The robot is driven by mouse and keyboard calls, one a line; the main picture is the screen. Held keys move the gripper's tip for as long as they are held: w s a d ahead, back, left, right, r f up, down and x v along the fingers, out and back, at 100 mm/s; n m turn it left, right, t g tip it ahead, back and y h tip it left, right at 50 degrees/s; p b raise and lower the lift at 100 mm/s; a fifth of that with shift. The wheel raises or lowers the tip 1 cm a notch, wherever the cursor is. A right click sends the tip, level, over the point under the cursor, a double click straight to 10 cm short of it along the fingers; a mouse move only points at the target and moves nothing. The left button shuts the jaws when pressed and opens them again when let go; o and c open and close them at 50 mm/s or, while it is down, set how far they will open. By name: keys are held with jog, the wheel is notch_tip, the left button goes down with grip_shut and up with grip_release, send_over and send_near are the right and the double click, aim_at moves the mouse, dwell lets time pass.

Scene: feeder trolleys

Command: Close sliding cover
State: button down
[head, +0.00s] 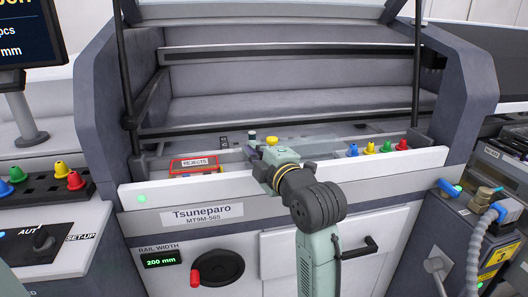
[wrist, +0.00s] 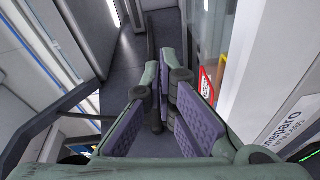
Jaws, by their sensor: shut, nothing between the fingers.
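A clear, glass-like panel (head: 312,143), which looks like the sliding cover, lies low across the machine's opening, just right of my gripper. Its edges are faint, and how far it spans is hard to tell. My gripper (head: 257,152) is over the front ledge, between the REJECTS tray and the panel. In the wrist view my gripper (wrist: 165,78) is shut and empty, its purple-padded fingers together over the dark machine floor. I cannot tell whether it touches the panel.
The red-framed REJECTS tray (head: 194,164) is left of my gripper; its label also shows in the wrist view (wrist: 206,86). Coloured nozzles (head: 370,148) stand at the right. Black struts (head: 127,75) flank the raised hood. The white front rail (head: 160,194) runs below.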

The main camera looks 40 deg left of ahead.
jog(key=w, duration=0.1)
jog(key=w+a+p, duration=0.1)
jog(key=w, duration=0.2)
jog(key=shift+w+a+f, duration=0.1)
jog(key=shift+a+f, duration=0.15)
jog(key=shift+w+d+f+p, duration=0.1)
jog(key=shift+w+f+p, duration=0.05)
jog(key=shift+w+p, duration=0.2)
jog(key=shift+w, duration=0.15)
jog(key=w+d+b, duration=0.7)
jog(key=w+d, duration=1.1)
jog(key=w, duration=0.2)
jog(key=shift+w, duration=0.4)
jog(key=shift+s+a+b, duration=0.1)
jog(key=shift+b, duration=0.2)
